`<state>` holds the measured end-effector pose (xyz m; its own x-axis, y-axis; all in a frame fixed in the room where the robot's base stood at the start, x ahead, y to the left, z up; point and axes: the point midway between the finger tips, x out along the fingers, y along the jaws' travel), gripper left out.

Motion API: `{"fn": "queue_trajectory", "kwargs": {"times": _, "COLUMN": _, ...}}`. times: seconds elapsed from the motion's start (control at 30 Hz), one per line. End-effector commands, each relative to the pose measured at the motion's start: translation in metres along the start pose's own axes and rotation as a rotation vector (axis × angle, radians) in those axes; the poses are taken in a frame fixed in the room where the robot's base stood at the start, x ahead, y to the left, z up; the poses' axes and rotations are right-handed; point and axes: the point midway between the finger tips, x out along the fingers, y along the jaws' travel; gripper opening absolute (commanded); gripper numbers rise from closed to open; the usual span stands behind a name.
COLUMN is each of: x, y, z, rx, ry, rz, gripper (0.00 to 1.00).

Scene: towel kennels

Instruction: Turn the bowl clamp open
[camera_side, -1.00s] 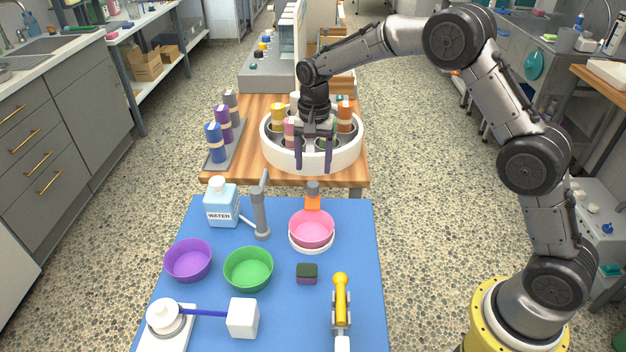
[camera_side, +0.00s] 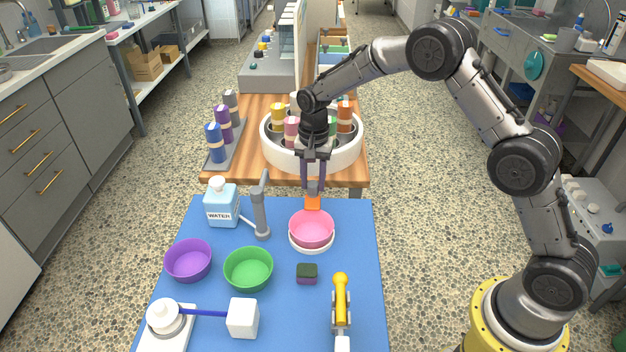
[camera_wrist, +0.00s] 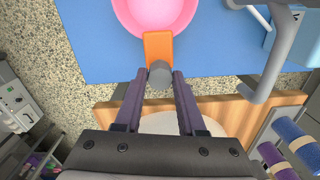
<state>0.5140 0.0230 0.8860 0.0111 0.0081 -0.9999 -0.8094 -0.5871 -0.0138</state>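The bowl clamp shows an orange block (camera_side: 312,202) with a grey knob (camera_side: 312,187) at the far side of a pink bowl (camera_side: 312,227). The bowl sits in a white ring (camera_side: 311,246) on the blue mat. My gripper (camera_side: 313,191) points down over the clamp, its two dark purple fingers on either side of the grey knob. In the wrist view the orange block (camera_wrist: 158,47) and the knob (camera_wrist: 160,75) lie between and just beyond the fingertips (camera_wrist: 159,72). The fingers are apart, with gaps beside the knob, and I see no contact.
A grey tap-like post (camera_side: 260,210) and a water bottle (camera_side: 221,204) stand left of the clamp. A white round carousel (camera_side: 311,155) with coloured bottles is behind it. Green (camera_side: 248,269) and purple (camera_side: 188,260) bowls and a sponge (camera_side: 307,273) lie nearer. The mat right of the pink bowl is clear.

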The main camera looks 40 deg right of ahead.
Motion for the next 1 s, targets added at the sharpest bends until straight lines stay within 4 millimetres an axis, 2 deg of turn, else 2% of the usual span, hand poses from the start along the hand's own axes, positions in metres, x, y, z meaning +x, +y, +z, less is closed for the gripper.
{"fn": "queue_trajectory", "kwargs": {"times": 0.03, "x": -0.0002, "y": -0.0001, "z": 0.0000, "rx": 0.000, "ry": 0.000, "rz": 0.000, "gripper": 0.19}}
{"fn": "queue_trajectory", "kwargs": {"times": 0.13, "x": -0.0003, "y": -0.0001, "z": -0.0001, "rx": 0.000, "ry": 0.000, "rz": -0.001, "gripper": 0.01}}
{"fn": "queue_trajectory", "kwargs": {"times": 0.17, "x": -0.0003, "y": -0.0001, "z": -0.0001, "rx": 0.000, "ry": 0.000, "rz": -0.001, "gripper": 0.00}}
{"fn": "queue_trajectory", "kwargs": {"times": 0.57, "x": -0.0007, "y": -0.0002, "z": -0.0002, "rx": -0.050, "ry": 0.000, "rz": -0.001, "gripper": 0.00}}
{"fn": "queue_trajectory", "kwargs": {"times": 0.77, "x": -0.0007, "y": -0.0002, "z": -0.0003, "rx": -0.168, "ry": -0.002, "rz": -0.001, "gripper": 0.00}}
{"fn": "queue_trajectory", "kwargs": {"times": 1.0, "x": -0.0009, "y": -0.0001, "z": -0.0004, "rx": -0.383, "ry": -0.005, "rz": -0.001, "gripper": 0.00}}
